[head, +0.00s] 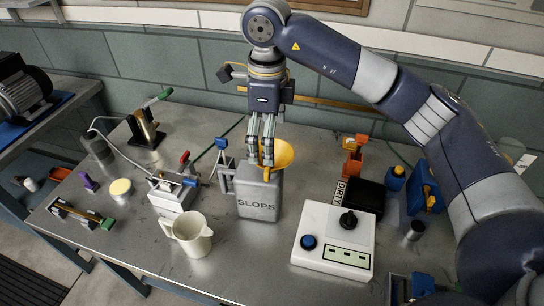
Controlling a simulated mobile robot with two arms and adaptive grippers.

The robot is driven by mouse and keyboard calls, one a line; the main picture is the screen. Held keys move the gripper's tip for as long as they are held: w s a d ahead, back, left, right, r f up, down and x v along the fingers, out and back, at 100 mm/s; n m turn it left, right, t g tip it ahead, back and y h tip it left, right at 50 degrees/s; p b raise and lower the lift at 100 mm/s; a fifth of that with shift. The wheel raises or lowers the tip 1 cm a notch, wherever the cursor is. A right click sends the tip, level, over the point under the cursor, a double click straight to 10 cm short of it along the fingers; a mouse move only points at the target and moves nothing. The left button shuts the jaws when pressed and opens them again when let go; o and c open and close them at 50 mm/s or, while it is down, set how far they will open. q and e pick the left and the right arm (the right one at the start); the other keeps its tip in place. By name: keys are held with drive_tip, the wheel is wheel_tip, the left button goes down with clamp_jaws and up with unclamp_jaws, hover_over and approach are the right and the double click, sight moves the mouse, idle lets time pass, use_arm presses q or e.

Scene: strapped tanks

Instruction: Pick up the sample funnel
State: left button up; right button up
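The yellow-orange funnel (284,154) is at the top of the grey can marked SLOPS (258,199), with its wide mouth tilted up. Its lower end is at the can's top; I cannot tell whether it sits in the opening. My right gripper (262,160) comes down from above, its fingers at the funnel's left side and overlapping it. The fingertips are close together, and I cannot tell whether they grip the funnel's wall or are only beside it. My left gripper is not in view.
A white beaker (190,236) stands left of the can. A white box with a black knob and blue button (334,240) is to the right. A valve block (173,192) is at left, a black box marked DIRTY (361,196) at right.

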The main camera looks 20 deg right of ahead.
drive_tip(key=shift+s+f, duration=0.1)
drive_tip(key=shift+f, duration=0.85)
drive_tip(key=f+p, duration=0.2)
drive_tip(key=f, duration=0.1)
drive_tip(key=f+p, duration=0.1)
drive_tip(key=shift+d+f, duration=0.3)
drive_tip(key=shift+f, duration=0.4)
drive_tip(key=shift+w+f, duration=0.15)
drive_tip(key=shift+w, duration=0.05)
drive_tip(key=c, duration=0.8)
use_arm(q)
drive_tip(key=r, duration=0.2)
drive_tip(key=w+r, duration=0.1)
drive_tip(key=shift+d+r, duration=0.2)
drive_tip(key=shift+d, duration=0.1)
use_arm(e)
drive_tip(key=shift+c, duration=0.3)
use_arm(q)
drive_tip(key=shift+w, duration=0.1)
